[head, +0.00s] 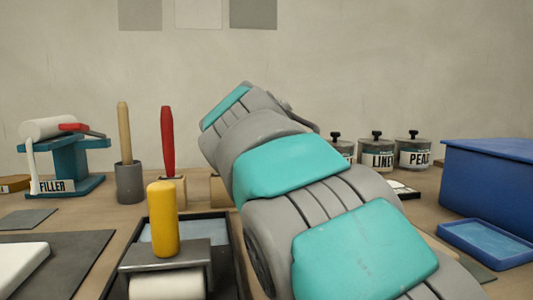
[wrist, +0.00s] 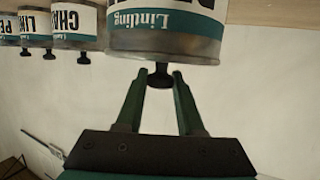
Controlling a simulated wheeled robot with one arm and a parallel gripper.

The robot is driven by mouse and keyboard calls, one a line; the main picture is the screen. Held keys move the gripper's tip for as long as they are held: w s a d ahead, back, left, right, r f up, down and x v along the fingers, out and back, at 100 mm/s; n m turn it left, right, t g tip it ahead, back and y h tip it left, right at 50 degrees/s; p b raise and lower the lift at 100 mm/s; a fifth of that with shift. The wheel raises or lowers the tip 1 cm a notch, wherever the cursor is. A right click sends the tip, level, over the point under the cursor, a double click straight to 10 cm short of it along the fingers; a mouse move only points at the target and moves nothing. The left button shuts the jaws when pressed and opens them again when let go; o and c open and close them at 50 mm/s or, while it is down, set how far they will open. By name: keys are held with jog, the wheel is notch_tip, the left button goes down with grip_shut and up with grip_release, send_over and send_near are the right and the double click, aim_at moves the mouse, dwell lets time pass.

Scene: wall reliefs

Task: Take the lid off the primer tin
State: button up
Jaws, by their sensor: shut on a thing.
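The wrist view shows the scene upside down. In it, a large tin (wrist: 165,20) with a white and teal "Lintling" label fills the top middle; its big lettering is cut off, so I cannot read its colour name. Its grey metal lid (wrist: 190,48) carries a dark knob (wrist: 160,78). My gripper (wrist: 164,78) is shut on this knob, one green finger on each side. I see no gap between lid and tin. In the head view my arm hides the gripper and this tin.
Several smaller knobbed tins, such as the "LINEN" tin (head: 377,153), stand along the back. A blue box (head: 490,185) and blue tray (head: 487,240) are at right. A yellow-handled roller (head: 163,220), red-handled brush (head: 168,140) and filler stand (head: 70,165) are at left.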

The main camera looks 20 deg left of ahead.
grip_shut()
